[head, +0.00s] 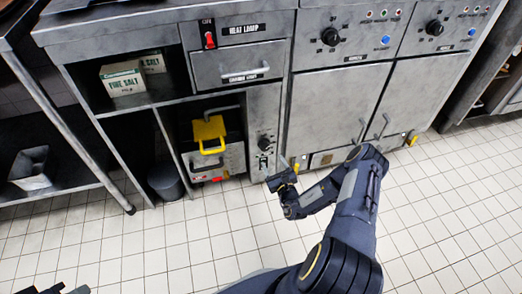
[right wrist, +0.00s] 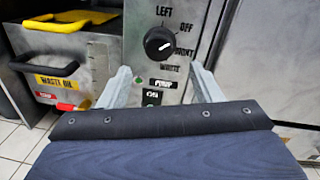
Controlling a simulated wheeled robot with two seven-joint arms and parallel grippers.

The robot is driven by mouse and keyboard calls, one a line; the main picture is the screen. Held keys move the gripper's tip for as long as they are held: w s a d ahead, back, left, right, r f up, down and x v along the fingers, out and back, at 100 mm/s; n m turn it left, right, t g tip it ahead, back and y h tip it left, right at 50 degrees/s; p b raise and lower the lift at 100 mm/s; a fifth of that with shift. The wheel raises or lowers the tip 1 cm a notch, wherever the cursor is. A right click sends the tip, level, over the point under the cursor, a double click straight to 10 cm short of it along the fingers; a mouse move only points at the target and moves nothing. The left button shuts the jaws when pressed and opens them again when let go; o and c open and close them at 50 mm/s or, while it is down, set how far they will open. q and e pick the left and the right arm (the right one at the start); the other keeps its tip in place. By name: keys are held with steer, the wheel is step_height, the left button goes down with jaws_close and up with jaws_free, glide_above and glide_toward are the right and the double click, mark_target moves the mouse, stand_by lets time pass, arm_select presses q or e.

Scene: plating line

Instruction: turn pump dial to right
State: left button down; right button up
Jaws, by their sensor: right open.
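The pump dial (right wrist: 158,43) is a round black knob with a white mark on a grey panel. Labels around it include LEFT, OFF and WASTE, and a PUMP label sits below it. Which label the mark points at is hard to tell. In the head view the dial (head: 265,142) is on the narrow panel right of the yellow-handled unit. My right gripper (right wrist: 161,80) is open and empty, its fingers apart below and either side of the dial, not visibly touching it. In the head view my right gripper (head: 280,181) is low before the panel. My left gripper (head: 62,289) barely shows at the bottom left.
A waste oil box (right wrist: 62,75) with a black handle and red tap is left of the panel, under a yellow handle (right wrist: 70,20). Cabinet doors (head: 335,105) stand to the right. The tiled floor (head: 150,250) in front is clear.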

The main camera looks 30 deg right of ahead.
mark_target(266, 149)
steer(key=w, duration=0.2)
steer(key=w+b, duration=0.1)
steer(key=w, duration=0.1)
steer(key=w+b, duration=0.1)
steer(key=w, duration=0.1)
steer(key=shift+w+d, duration=0.1)
steer(key=shift+d, duration=0.3)
steer(key=shift+w, duration=0.45)
steer(key=shift+r, duration=0.1)
steer(key=shift+c, duration=0.4)
steer(key=c, duration=0.9)
steer(key=shift+d+m, duration=0.1)
steer(key=shift+m, duration=0.3)
steer(key=m, duration=0.4)
steer(key=shift+s+m, duration=0.1)
steer(key=shift+m, duration=0.2)
steer(key=shift+f+m+t, duration=0.2)
steer(key=shift+m+t, duration=0.1)
steer(key=shift+m, duration=2)
steer(key=shift+h, duration=0.4)
